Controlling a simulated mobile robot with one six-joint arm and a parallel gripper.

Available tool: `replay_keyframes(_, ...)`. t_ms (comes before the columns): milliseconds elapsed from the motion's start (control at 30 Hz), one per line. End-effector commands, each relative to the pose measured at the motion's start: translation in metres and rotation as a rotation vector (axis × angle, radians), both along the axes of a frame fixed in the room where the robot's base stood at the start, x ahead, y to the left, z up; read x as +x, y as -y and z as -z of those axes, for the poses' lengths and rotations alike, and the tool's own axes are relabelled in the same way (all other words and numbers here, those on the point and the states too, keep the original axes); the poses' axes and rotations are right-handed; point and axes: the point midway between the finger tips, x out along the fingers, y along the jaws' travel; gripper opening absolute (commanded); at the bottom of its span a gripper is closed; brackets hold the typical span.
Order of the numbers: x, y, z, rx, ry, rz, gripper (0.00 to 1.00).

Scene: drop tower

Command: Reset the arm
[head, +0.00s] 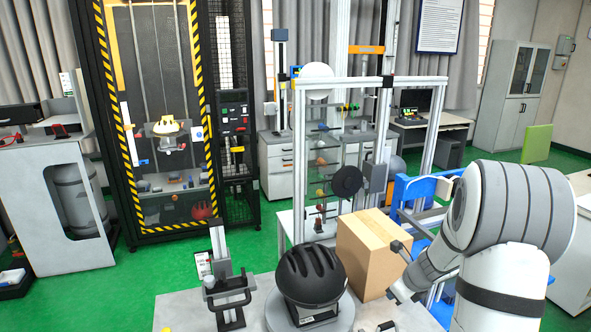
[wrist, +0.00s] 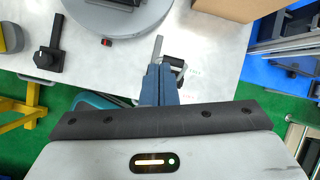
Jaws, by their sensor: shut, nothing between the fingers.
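My arm (head: 515,215) rises at the right of the head view and bends down toward the grey table. My gripper (wrist: 158,85) points down over the table's near edge in the wrist view. Its blue-grey fingers are together with nothing between them. In the head view the fingers are hard to make out behind my arm. A small dark clamp-like fixture (wrist: 170,65) shows just past the fingertips in the wrist view; I cannot tell whether they touch it.
A black helmet (head: 309,275) sits on a round grey base on the table (head: 180,308). A cardboard box (head: 368,250) stands right of it, close to my arm. A black-handled fixture (head: 228,290) stands at left. The drop tower (head: 160,120) with striped edges stands behind.

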Motion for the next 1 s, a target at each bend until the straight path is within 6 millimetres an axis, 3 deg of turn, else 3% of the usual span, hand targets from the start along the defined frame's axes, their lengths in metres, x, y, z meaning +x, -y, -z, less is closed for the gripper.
replay_keyframes(33,-0.006,-0.019,-0.017,-0.050,0.027,-0.129,0.00)
replay_keyframes(200,-0.047,-0.077,-0.063,-0.250,0.098,-0.626,0.00)
replay_keyframes(500,-0.148,-0.143,-0.111,-0.620,0.186,-1.468,0.00)
replay_keyframes(700,-0.218,-0.155,-0.120,-0.858,0.195,-1.970,0.00)
replay_keyframes(800,-0.242,-0.154,-0.121,-0.943,0.182,-2.153,0.00)
replay_keyframes(1000,-0.265,-0.150,-0.121,-1.026,0.158,-2.333,0.00)
